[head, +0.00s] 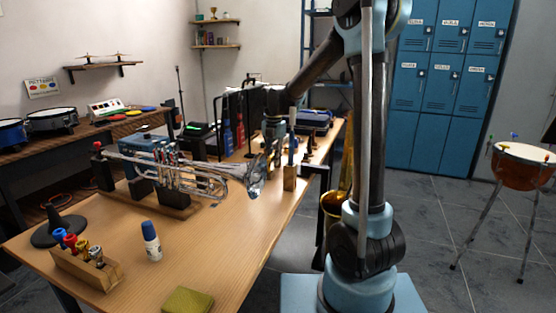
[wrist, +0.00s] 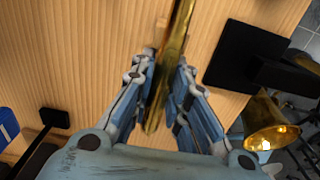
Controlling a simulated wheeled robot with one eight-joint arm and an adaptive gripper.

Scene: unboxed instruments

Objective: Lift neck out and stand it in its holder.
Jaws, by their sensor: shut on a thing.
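My gripper (wrist: 170,75) is shut on a long, thin brass-coloured piece, which I take to be the neck (wrist: 178,45). In the wrist view the neck stands between the two blue-grey fingers and runs up past the top edge, over bare wood. In the head view my gripper (head: 274,140) hangs over the far half of the workbench, behind the trumpet's bell. The neck cannot be made out there. A small wooden block with a blue upright (head: 290,177) stands at the bench's right edge; I cannot tell whether it is the neck's holder.
A silver trumpet (head: 205,177) lies on a stand close to my gripper. A brass bell (wrist: 268,125) and a black plate (wrist: 245,55) are on the right in the wrist view. A white-blue bottle (head: 151,241) stands nearer.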

